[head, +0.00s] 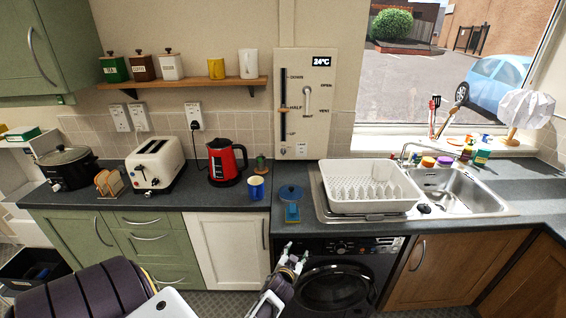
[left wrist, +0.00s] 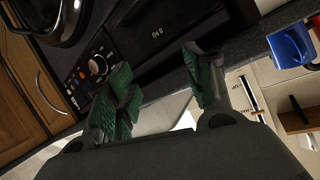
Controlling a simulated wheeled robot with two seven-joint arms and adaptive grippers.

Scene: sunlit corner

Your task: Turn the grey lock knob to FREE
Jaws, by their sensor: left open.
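A pale control panel (head: 318,130) stands on the wall behind the counter. It has a vertical slider (head: 283,107) by the HALF mark and a dial area marked OPEN, VENT and SHUT. A small grey knob (head: 283,151) sits near the panel's lower left; its setting and any FREE label are too small to read. My left gripper (head: 294,257) is open and empty in front of the washing machine, below the counter edge and well short of the panel. In the left wrist view its green-padded fingers (left wrist: 160,85) are apart. My right gripper is not in view.
The washing machine (head: 337,287) is just behind my gripper.

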